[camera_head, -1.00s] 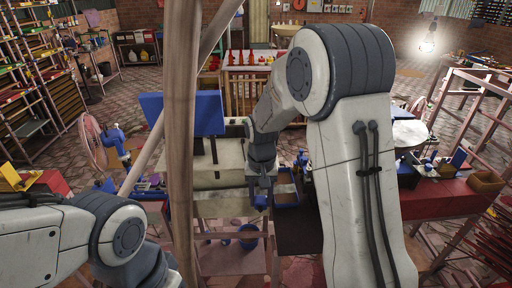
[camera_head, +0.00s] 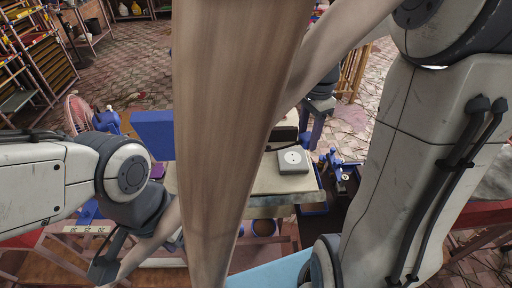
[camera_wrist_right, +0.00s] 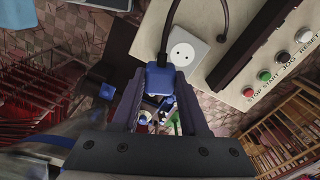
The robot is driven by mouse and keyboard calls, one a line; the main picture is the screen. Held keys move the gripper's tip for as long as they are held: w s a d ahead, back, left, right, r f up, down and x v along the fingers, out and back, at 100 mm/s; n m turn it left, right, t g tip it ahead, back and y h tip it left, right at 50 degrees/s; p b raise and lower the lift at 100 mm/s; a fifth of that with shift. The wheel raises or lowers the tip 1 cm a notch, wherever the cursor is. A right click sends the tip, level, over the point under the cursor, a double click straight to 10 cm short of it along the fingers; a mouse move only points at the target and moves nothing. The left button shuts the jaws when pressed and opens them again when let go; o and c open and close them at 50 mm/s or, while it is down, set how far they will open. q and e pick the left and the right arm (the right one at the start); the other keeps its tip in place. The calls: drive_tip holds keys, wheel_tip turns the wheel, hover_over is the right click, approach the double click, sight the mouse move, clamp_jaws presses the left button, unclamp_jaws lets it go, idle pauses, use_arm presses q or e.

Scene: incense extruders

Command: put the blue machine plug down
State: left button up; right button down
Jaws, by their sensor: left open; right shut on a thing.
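The blue machine plug (camera_wrist_right: 160,78) is between the two dark fingers of my right gripper (camera_wrist_right: 160,92) in the right wrist view. The gripper is shut on it, and a black cord runs up from the plug. A white socket (camera_wrist_right: 184,50) on a pale machine top (camera_wrist_right: 226,72) lies just beyond the plug. In the head view the socket (camera_head: 293,161) shows on the machine's corner, with my right gripper (camera_head: 318,122) above and beside it. I cannot tell whether plug and surface touch. My left gripper (camera_head: 108,262) is open at the lower left, partly cut off.
A wooden post (camera_head: 235,120) blocks the middle of the head view. A blue panel (camera_head: 152,134) stands left of it. Stop, start, jog and reset buttons (camera_wrist_right: 282,57) line the machine's edge. Small blue tools (camera_head: 340,165) crowd the area right of the socket.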

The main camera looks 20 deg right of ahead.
drive_tip(key=p, duration=0.4)
hover_over(261, 163)
wheel_tip(261, 163, down, 6)
drive_tip(key=shift+s+f, duration=0.1)
drive_tip(key=shift+f, duration=0.15)
wheel_tip(261, 163, down, 4)
drive_tip(key=shift+r+p, duration=0.1)
drive_tip(key=shift+p, duration=0.65)
drive_tip(key=shift+f, duration=0.2)
drive_tip(key=shift+f, duration=0.1)
drive_tip(key=shift+f+b, duration=0.5)
drive_tip(key=shift+f, duration=0.05)
drive_tip(key=shift+c, duration=2.1)
unclamp_jaws()
